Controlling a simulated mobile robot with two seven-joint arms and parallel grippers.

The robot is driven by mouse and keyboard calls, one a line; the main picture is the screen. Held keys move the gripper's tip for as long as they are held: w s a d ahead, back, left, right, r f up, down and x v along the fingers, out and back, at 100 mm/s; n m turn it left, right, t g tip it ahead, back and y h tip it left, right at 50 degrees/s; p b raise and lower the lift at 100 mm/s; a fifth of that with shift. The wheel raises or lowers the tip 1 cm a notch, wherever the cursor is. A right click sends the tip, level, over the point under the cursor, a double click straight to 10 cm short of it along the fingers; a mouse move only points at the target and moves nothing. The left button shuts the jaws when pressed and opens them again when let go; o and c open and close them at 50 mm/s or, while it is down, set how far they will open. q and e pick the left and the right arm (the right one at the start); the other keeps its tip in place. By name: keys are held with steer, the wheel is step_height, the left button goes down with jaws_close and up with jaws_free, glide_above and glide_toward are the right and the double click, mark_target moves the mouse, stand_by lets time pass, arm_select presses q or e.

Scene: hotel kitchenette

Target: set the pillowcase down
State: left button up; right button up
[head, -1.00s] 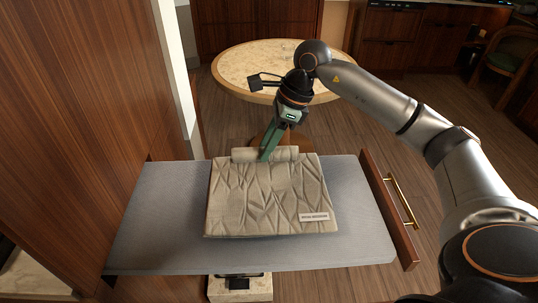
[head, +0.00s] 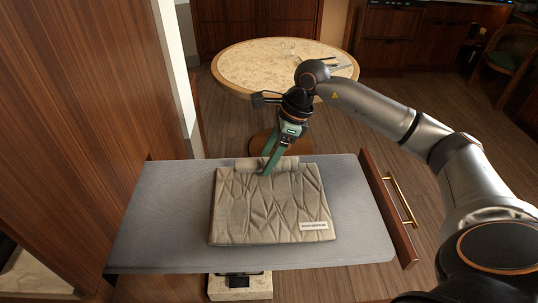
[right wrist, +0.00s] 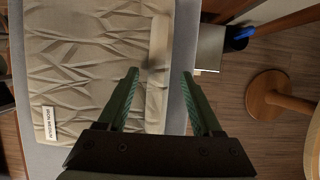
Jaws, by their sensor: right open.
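The pillowcase (head: 265,210) is a beige, quilted, folded piece with a small white label, lying flat on a grey pull-out board (head: 160,215). Its far edge has a thicker rolled strip. My right gripper (head: 268,172) has green fingers pointing down at that far edge. In the right wrist view the fingers (right wrist: 162,75) are spread apart, with the strip of the pillowcase (right wrist: 85,60) showing between them. I cannot tell whether a finger touches the cloth. My left gripper is not in view.
The board's right end has a wooden front with a brass handle (head: 400,203). A tall wooden panel (head: 75,90) stands close on the left. A round table (head: 250,65) stands behind. Bare board lies left and right of the pillowcase.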

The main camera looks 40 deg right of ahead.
steer(key=shift+r, duration=0.15)
steer(key=v, duration=1.2)
steer(key=shift+s, duration=0.1)
